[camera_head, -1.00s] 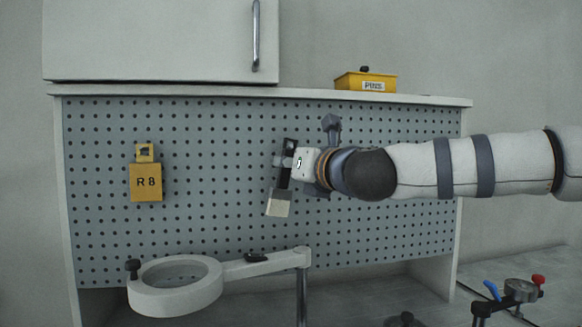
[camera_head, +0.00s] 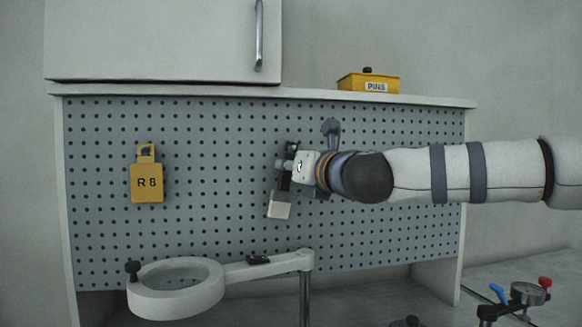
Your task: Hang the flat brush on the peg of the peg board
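The grey peg board (camera_head: 220,225) fills the middle of the view. My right gripper (camera_head: 287,167) reaches in from the right, in front of the board. A flat brush (camera_head: 279,205) with pale bristles hangs down, slightly tilted, at the gripper's fingers. The gripper appears shut on its dark handle. The peg itself is not clearly visible; it may be hidden by the gripper or brush. Whether the brush touches the board or a peg, I cannot tell. My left gripper is not in view.
A yellow R8 tag (camera_head: 147,182) hangs on the board at left. A ring magnifier (camera_head: 178,300) on an arm stands in front below. A yellow PINS box (camera_head: 368,82) sits on the top shelf. A clamp-like tool (camera_head: 522,296) is at lower right.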

